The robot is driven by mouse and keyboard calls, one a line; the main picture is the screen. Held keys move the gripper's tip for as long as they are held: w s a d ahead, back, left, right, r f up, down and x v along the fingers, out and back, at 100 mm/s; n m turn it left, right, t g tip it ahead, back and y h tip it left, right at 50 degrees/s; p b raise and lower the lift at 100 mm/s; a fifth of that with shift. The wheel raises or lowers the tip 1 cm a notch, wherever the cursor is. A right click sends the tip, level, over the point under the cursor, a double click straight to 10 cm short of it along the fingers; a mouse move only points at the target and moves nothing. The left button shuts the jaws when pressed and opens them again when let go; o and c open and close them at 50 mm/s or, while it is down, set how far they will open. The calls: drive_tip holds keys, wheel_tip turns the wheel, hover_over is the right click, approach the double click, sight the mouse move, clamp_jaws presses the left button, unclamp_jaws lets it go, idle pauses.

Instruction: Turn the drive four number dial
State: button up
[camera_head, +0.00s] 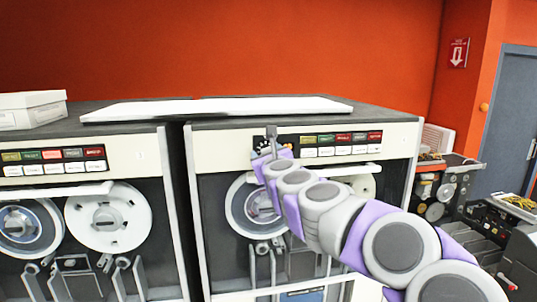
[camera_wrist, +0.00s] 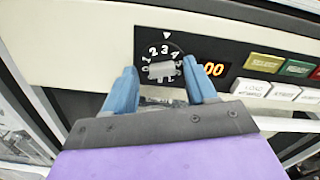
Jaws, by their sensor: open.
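The number dial (camera_wrist: 163,67) is on the black strip of the tape drive's front panel. In the wrist view it has white numerals around a grey knob, with a white triangle mark above it. The numeral 3 is nearest under that mark. My gripper (camera_wrist: 161,78) is open, with one blue finger at the left and one at the right of the knob. I cannot tell whether the fingers touch it. The knob's lower part is near my gripper's body. In the head view my gripper (camera_head: 271,150) is at the panel's left end and hides most of the dial.
An orange 00 display (camera_wrist: 212,70) and several coloured and white buttons (camera_wrist: 264,63) are right of the dial. A second tape drive (camera_head: 120,153) stands at the left. A white box (camera_head: 32,112) and a flat white panel (camera_head: 215,107) lie on top. Equipment (camera_head: 480,225) is at the right.

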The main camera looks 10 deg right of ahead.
drive_tip(key=shift+a, duration=0.35)
drive_tip(key=shift+c, duration=1.5)
drive_tip(key=shift+d, duration=0.6)
drive_tip(key=shift+c, duration=1.4)
drive_tip(key=shift+a, duration=0.1)
clamp_jaws()
drive_tip(key=shift+n, duration=0.3)
